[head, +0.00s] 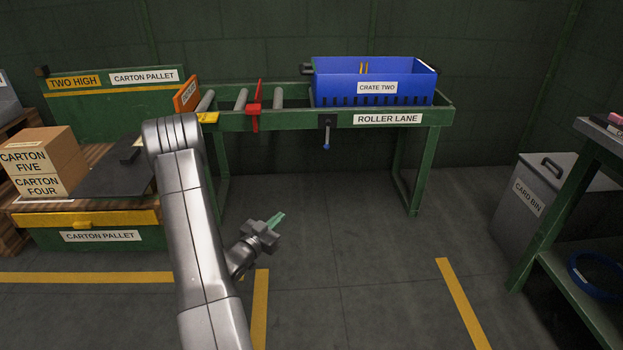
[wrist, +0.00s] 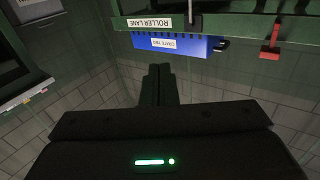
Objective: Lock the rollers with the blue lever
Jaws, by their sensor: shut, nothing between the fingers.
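The blue lever (head: 326,141) hangs from a dark bracket on the front rail of the roller lane (head: 285,119). It points nearly straight down, with a small blue knob at its lower end. My gripper (head: 279,218) is shut and empty, in the air in front of the lane. It is lower than the lever and to its left in the head view, not touching it. In the wrist view, which is upside down, the shut fingers (wrist: 158,82) point toward the lane; part of the lever shows at the top edge (wrist: 195,18), its knob not clear.
Blue crate two (head: 376,88) sits on the right part of the lane. A red stop (head: 254,105) stands across the rollers to its left. A carton pallet (head: 100,217) stands left, a card bin (head: 545,190) right. The floor before the lane is clear.

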